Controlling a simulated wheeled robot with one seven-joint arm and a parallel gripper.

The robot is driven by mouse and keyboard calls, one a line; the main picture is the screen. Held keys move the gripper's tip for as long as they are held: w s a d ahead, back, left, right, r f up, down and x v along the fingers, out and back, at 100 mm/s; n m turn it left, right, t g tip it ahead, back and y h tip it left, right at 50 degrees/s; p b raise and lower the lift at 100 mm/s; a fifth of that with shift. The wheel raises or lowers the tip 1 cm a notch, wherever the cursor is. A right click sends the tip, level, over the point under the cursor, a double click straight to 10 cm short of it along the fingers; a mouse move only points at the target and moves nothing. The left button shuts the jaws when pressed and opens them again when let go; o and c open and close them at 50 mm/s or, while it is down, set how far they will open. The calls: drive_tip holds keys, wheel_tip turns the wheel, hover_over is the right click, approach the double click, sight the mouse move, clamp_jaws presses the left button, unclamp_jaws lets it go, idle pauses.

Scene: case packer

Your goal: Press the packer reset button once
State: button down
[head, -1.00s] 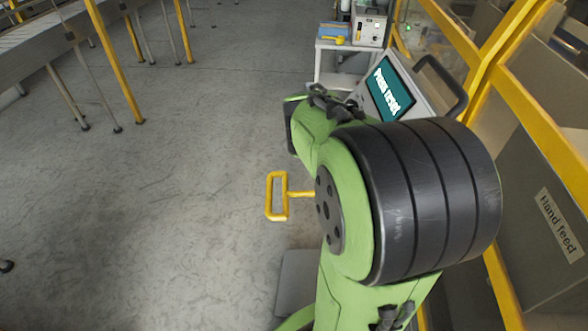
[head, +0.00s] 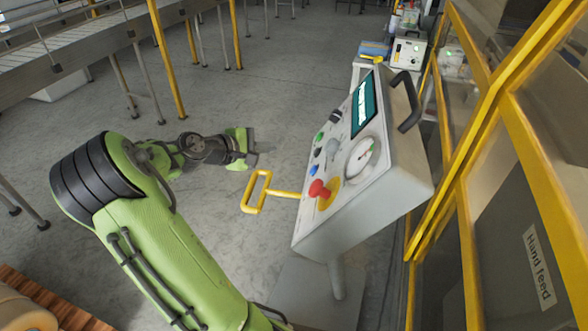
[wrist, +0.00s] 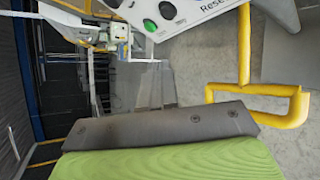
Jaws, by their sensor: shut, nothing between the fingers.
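The packer's control box (head: 375,200) leans on a post right of centre in the head view. Its sloped face has a lit screen, a dial, a red mushroom button (head: 318,189) on yellow, a blue button (head: 313,170), a green button (head: 319,137) and dark knobs. No label for the reset button is readable in the head view. In the wrist view, part of the panel (wrist: 215,8) shows a cut-off "Rese" label, a green button (wrist: 150,25) and a dark one. My gripper (head: 246,150) is shut and empty, left of the box and apart from it.
A yellow handle (head: 256,192) sticks out left from the box, just below my gripper; it also shows in the wrist view (wrist: 260,108). Yellow guard frames (head: 470,150) stand at right. A conveyor (head: 90,55) runs at back left. The floor between is open.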

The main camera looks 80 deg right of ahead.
sight(313, 170)
drive_tip(key=s+f+b, duration=0.4)
drive_tip(key=s+b, duration=0.2)
drive_tip(key=s, duration=0.1)
drive_tip(key=shift+s+d+f+b, duration=0.25)
drive_tip(key=shift+s+b, duration=0.05)
drive_tip(key=shift+b, duration=0.05)
idle(0.4)
drive_tip(key=shift+s, duration=0.1)
idle(1.5)
drive_tip(key=shift+s+f, duration=0.2)
drive_tip(key=shift+s, duration=0.05)
